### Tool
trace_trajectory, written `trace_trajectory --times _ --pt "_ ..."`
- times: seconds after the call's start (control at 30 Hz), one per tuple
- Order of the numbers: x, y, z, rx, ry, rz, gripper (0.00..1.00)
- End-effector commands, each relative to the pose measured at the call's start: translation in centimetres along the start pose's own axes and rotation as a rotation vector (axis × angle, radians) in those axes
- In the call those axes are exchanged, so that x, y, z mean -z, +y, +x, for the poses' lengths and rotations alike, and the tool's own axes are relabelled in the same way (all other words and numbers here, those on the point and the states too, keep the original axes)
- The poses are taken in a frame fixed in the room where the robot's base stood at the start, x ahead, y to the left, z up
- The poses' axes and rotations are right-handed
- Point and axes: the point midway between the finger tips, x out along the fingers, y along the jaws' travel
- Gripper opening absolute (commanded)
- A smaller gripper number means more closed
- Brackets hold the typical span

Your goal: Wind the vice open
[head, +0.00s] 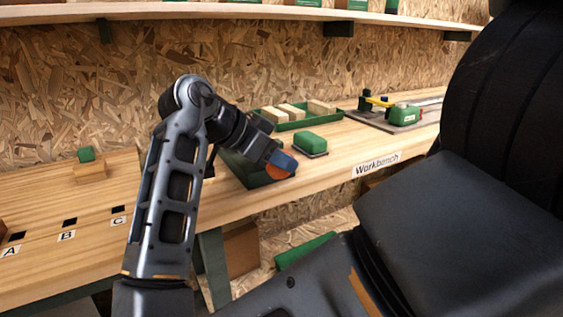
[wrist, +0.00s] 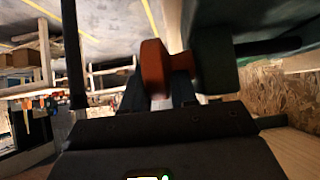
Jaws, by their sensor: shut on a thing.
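The green vice (head: 243,167) is fixed at the front edge of the workbench, partly hidden behind my arm. Its round orange handle (head: 278,173) is on the front side, near a blue part at the end of my arm. In the wrist view the orange handle (wrist: 154,67) stands in front of the green vice body (wrist: 215,58). My gripper (wrist: 158,90) is shut on the orange handle, with a dark finger on either side. How far the vice jaws are apart is hidden.
A green block (head: 310,142) sits on a small plate right of the vice. Behind it a green tray (head: 335,114) holds wooden blocks. A green and yellow tool (head: 404,115) stands further right. Bare bench (head: 60,205) with lettered square holes lies left; a shelf (head: 240,12) runs above.

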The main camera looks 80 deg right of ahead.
Motion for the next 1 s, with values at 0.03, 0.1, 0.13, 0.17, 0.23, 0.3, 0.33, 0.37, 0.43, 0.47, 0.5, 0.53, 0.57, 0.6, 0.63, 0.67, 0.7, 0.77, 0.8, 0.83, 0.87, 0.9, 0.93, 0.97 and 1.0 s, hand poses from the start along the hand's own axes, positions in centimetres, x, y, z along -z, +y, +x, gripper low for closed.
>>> trace_trajectory --times 0.03,0.1,0.13,0.17,0.23,0.3,0.33,0.37,0.43,0.47,0.5,0.53,0.57,0.6,0.63,0.67,0.7,0.77,0.8,0.83,0.87,0.9,0.93,0.97,1.0 --pt "-0.1 0.0 0.0 0.0 0.012 -0.002 0.0" --pt "-0.1 0.0 0.0 0.001 0.024 -0.001 0.0" --pt "-0.1 0.0 -0.1 0.001 0.027 -0.001 0.0" --pt "-0.1 0.0 -0.1 0.001 0.03 -0.001 0.0" --pt "-0.1 0.0 -0.1 0.001 0.033 -0.001 0.0" --pt "-0.1 0.0 -0.1 0.001 0.034 -0.001 0.0" --pt "-0.1 0.0 -0.1 0.001 0.034 -0.001 0.0" --pt "-0.1 0.0 -0.1 0.001 0.034 -0.001 0.0" --pt "-0.1 0.0 -0.1 0.001 0.033 -0.001 0.0" --pt "-0.1 0.0 -0.1 0.001 0.033 -0.001 0.0" --pt "-0.1 0.0 -0.1 0.001 0.033 -0.001 0.0" --pt "-0.1 0.0 -0.1 0.001 0.033 -0.001 0.0" --pt "-0.1 0.0 -0.1 0.001 0.032 -0.001 0.28" --pt "-0.1 0.0 -0.1 0.001 0.033 -0.001 0.32" --pt "-0.1 0.0 -0.1 0.001 0.033 -0.001 0.33" --pt "-0.1 0.0 -0.1 0.001 0.033 -0.001 0.33" --pt "-0.1 0.0 -0.1 0.001 0.033 -0.001 0.33" --pt "-0.1 0.0 -0.1 0.001 0.033 -0.001 0.33" --pt "-0.1 0.0 -0.1 0.001 0.033 -0.001 0.33" --pt "-0.1 0.0 -0.1 0.001 0.033 -0.001 0.33" --pt "-0.1 0.0 -0.2 0.001 0.033 -0.001 0.33" --pt "-0.1 0.0 -0.3 0.001 0.033 -0.001 0.33" --pt "-0.1 -0.1 -0.5 0.002 0.033 -0.001 0.33" --pt "-0.1 -0.1 -0.8 0.002 0.032 -0.001 0.33" --pt "-0.1 -0.1 -1.3 0.002 0.032 -0.001 0.33"
